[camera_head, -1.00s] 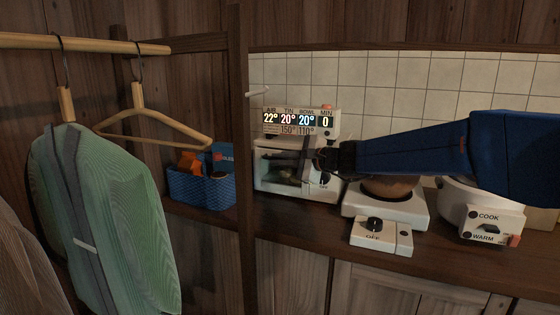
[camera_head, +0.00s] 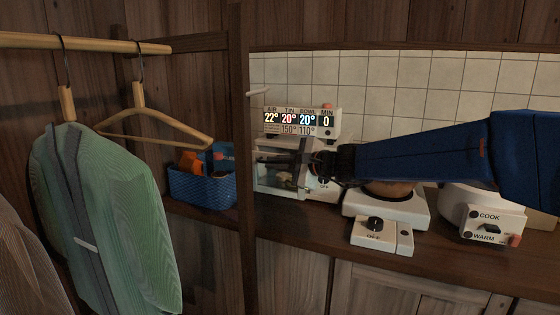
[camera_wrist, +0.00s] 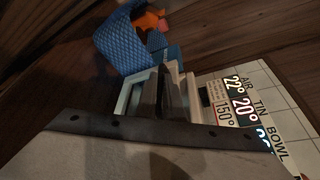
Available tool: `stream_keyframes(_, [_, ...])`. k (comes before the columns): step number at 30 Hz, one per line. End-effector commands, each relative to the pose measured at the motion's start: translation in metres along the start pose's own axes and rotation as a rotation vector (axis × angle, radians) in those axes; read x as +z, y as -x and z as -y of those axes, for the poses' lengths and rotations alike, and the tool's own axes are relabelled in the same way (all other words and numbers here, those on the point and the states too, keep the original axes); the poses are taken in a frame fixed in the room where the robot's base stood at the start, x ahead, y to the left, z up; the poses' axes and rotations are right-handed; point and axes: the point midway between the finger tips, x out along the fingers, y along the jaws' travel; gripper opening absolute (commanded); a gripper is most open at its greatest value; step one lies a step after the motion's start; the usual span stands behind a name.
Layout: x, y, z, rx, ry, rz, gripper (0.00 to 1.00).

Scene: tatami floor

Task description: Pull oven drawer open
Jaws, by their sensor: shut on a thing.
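The small white oven (camera_head: 326,186) stands on the counter below a lit display. Its glass-fronted drawer (camera_head: 279,186) is at its left part, and a light drawer frame shows in the wrist view (camera_wrist: 124,97). My gripper (camera_head: 284,158) reaches in from the right on my blue arm and is at the drawer's upper front. Its dark fingers (camera_wrist: 163,92) are closed together at the drawer frame in the wrist view. The fingers hide the handle, and I cannot tell exactly how far the drawer is out.
A blue woven basket (camera_head: 202,188) stands left of the oven, beyond a wooden post (camera_head: 242,150). The display (camera_head: 299,122) sits above the oven. A white scale-like burner (camera_head: 386,207) and a cooker (camera_head: 492,222) stand right. A green jacket (camera_head: 110,215) hangs at left.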

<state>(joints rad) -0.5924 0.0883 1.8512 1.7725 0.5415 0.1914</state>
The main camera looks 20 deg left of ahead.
Motion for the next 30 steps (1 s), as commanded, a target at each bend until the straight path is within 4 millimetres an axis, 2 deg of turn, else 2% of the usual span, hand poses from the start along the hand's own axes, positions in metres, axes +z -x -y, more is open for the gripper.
stream_keyframes(1, [0.012, 0.005, -0.008, 0.001, 0.001, 0.002, 0.0])
stream_keyframes(6, [0.043, 0.018, -0.031, 0.002, 0.001, 0.003, 0.0])
stream_keyframes(12, [0.072, 0.03, -0.052, 0.002, 0.0, 0.003, 0.0])
stream_keyframes(17, [0.08, 0.034, -0.059, 0.002, 0.001, 0.001, 0.0])
stream_keyframes(26, [0.08, 0.034, -0.059, 0.002, 0.001, 0.0, 0.0])
stream_keyframes(27, [0.08, 0.034, -0.059, 0.002, 0.0, 0.0, 0.17])
stream_keyframes(28, [0.08, 0.034, -0.059, 0.002, 0.0, 0.0, 0.24])
stream_keyframes(30, [0.08, 0.034, -0.059, 0.002, 0.0, 0.0, 0.26])
